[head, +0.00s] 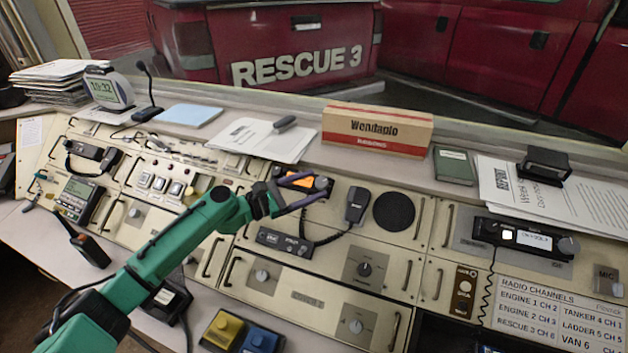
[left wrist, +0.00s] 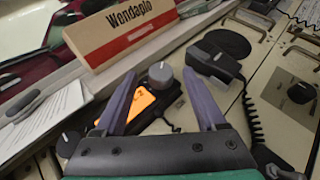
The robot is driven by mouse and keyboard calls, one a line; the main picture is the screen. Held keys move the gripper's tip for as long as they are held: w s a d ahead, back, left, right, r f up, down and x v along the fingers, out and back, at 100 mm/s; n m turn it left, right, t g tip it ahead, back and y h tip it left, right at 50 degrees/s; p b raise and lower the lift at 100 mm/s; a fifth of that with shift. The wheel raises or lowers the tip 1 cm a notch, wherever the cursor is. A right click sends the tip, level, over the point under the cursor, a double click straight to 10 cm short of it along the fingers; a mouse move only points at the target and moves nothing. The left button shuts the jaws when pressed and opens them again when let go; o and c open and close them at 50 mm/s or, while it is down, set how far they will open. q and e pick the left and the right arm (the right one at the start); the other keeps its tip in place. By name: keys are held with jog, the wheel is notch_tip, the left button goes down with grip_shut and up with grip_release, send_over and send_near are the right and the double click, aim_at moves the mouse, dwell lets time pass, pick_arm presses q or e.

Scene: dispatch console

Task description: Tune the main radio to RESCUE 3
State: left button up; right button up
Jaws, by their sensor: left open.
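A dark radio with a lit orange display (left wrist: 141,103) sits in the console, partly hidden by my left gripper (left wrist: 160,76). Its grey round knob (left wrist: 160,74) shows between the two fingertips in the left wrist view. The fingers are apart, one on each side of the knob; I cannot tell whether they touch it. In the head view the left gripper (head: 308,190) covers most of this radio, with some orange (head: 300,181) showing. The display text is too small to read surely. A channel list (head: 556,314) at lower right reads RESCUE 3 CH 6. My right gripper is not in view.
A Wendaplo box (head: 377,130) stands on the ledge behind the radio. A hand microphone (head: 356,205) with a cord and a round speaker (head: 394,211) are to its right. Papers (head: 262,139) lie behind left. Another radio (head: 525,237) sits at right.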

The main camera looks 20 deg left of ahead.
pick_arm(q)
jog(key=shift+w+d+r, duration=0.1)
jog(key=shift+w+d, duration=0.25)
jog(key=shift+w, duration=0.15)
grip_shut()
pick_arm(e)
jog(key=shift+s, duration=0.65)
